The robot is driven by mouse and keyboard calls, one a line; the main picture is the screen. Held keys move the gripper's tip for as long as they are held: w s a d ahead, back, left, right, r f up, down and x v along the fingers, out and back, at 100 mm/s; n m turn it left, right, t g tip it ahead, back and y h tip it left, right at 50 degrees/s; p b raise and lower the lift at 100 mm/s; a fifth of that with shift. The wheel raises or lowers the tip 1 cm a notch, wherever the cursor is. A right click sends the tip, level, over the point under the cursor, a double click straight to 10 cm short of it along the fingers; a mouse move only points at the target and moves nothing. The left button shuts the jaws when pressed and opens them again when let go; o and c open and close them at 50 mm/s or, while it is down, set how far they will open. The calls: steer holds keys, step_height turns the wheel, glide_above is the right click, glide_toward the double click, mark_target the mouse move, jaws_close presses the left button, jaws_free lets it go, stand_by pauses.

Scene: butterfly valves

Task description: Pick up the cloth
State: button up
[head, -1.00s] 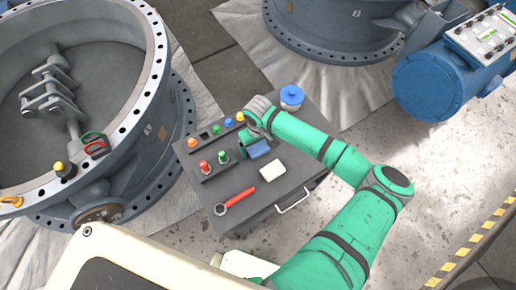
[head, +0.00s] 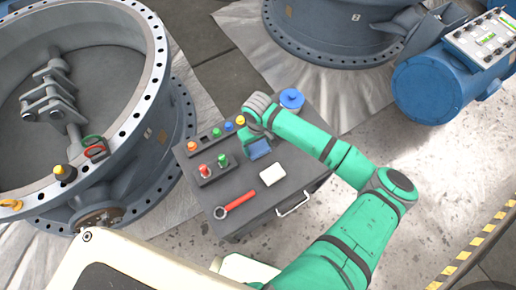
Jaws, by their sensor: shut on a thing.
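A small blue folded piece, which looks like the cloth (head: 260,149), is at the middle of the grey cart top. My gripper (head: 250,146) points down at its left edge and is shut on it. The fingertips are small and partly hidden by the green hand, so the exact grip is hard to see. The cloth seems at or just above the cart top; I cannot tell the gap.
A large valve ring (head: 135,130) stands close at left.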

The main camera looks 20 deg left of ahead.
steer(key=s+a+r, duration=0.7)
steer(key=s+r, duration=0.2)
steer(key=s, duration=0.2)
steer(key=shift+s+a+r, duration=0.3)
steer(key=shift+a, duration=0.1)
steer(key=o, duration=0.4)
steer(key=shift+c, duration=1.5)
